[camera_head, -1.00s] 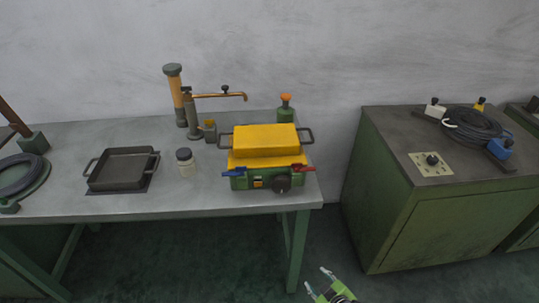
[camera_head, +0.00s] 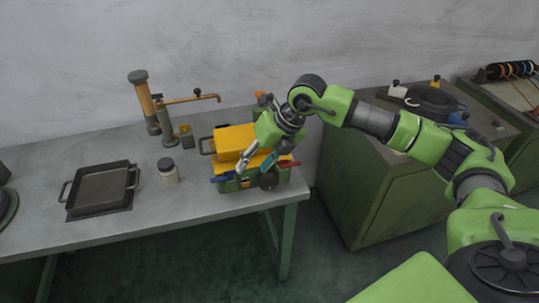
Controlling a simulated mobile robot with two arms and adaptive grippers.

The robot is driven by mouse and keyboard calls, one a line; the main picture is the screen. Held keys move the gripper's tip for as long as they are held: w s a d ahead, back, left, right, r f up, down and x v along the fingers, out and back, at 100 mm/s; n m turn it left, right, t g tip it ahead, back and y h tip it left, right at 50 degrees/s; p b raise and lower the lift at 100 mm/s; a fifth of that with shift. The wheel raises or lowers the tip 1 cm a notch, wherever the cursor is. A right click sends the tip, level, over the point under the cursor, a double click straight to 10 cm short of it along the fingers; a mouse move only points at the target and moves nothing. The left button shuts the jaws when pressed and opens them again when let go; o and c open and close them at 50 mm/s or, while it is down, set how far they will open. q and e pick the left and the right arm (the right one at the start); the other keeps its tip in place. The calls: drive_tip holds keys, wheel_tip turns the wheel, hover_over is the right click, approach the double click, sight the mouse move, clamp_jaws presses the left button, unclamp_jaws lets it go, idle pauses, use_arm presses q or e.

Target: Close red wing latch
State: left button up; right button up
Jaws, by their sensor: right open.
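The red wing latch (camera_head: 289,163) is at the front right of the yellow-lidded green device (camera_head: 232,137), near the table's front edge. It is partly hidden behind my right gripper. A blue wing latch (camera_head: 221,179) is at the device's front left, with a dark round knob (camera_head: 268,181) low on the front. My right gripper (camera_head: 253,168) is open and empty, its fingers pointing down in front of the yellow lid, left of the red latch. I cannot tell whether it touches the device. My left gripper is out of view.
A brass-armed post (camera_head: 151,104) stands behind. The grey table (camera_head: 160,219) is clear in front. A green cabinet (camera_head: 348,195) stands right.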

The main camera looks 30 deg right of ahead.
drive_tip(key=d+r+m+h, duration=0.1)
drive_tip(key=d+r+h, duration=0.35)
drive_tip(key=d, duration=0.65)
drive_tip(key=p, duration=0.5)
approach(284, 165)
drive_tip(key=x, duration=0.3)
drive_tip(key=w+x, duration=0.1)
drive_tip(key=x, duration=0.2)
drive_tip(key=shift+r, duration=0.15)
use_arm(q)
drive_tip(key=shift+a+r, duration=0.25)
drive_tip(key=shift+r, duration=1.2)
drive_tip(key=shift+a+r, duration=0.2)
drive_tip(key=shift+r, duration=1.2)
use_arm(e)
drive_tip(key=shift+w+f, duration=0.15)
drive_tip(key=shift+f, duration=0.4)
drive_tip(key=c, duration=1.1)
